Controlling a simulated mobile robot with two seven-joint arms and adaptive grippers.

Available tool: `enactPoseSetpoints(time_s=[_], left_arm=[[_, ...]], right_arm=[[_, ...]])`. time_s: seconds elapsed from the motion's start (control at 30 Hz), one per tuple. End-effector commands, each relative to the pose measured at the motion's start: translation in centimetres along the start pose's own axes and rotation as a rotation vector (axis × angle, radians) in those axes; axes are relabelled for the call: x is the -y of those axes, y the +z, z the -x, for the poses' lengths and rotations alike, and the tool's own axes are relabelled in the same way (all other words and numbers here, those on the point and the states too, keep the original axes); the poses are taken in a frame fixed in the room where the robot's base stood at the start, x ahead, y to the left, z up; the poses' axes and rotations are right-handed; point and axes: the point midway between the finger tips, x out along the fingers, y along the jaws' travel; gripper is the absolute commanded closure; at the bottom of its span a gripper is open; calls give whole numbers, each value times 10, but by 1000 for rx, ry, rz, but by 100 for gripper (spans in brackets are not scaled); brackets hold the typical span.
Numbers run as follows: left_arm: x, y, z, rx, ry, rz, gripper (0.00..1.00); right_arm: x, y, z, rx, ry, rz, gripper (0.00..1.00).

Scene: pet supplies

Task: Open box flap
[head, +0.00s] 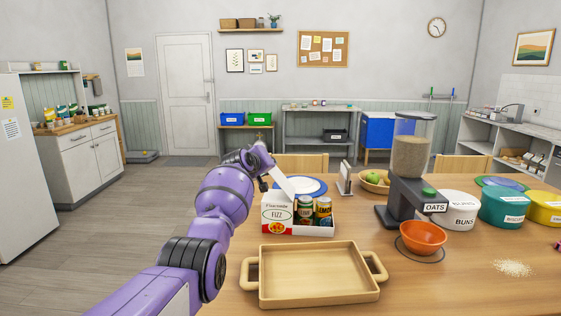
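A white flap (281,181) stands tilted up above the box's left part. My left gripper (264,178) is at the upper left of this flap, its fingers small and dark. I cannot tell whether it touches or grips the flap. My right gripper is not in view.
A wooden tray (316,299) lies in front of the box. A blue-rimmed plate (314,187) and fruit bowl (374,187) are behind. An oats dispenser (409,155), orange bowl (423,236) and labelled tubs (500,209) stand right. Spilled oats (513,268) lie on the table (450,293).

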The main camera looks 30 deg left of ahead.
Motion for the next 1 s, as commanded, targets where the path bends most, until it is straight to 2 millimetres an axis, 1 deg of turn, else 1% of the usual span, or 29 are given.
enactPoseSetpoints(time_s=[0.03, 0.1, 0.23, 0.37, 0.5, 0.8, 1.0], left_arm=[[12, 4, -2, -1, 13, 41, 100], [21, 5, -3, -1, 38, 101, 100], [36, 7, -4, 0, 81, 205, 100], [49, 10, -5, 0, 119, 294, 100], [58, 12, -6, -1, 150, 364, 100], [71, 18, -7, 1, 142, 352, 100], [74, 19, -8, 3, 140, 349, 100]], right_arm=[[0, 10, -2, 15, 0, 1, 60], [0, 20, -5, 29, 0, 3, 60], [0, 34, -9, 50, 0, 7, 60], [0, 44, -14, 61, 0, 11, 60], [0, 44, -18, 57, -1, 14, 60], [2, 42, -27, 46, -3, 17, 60], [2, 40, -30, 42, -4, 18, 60]])
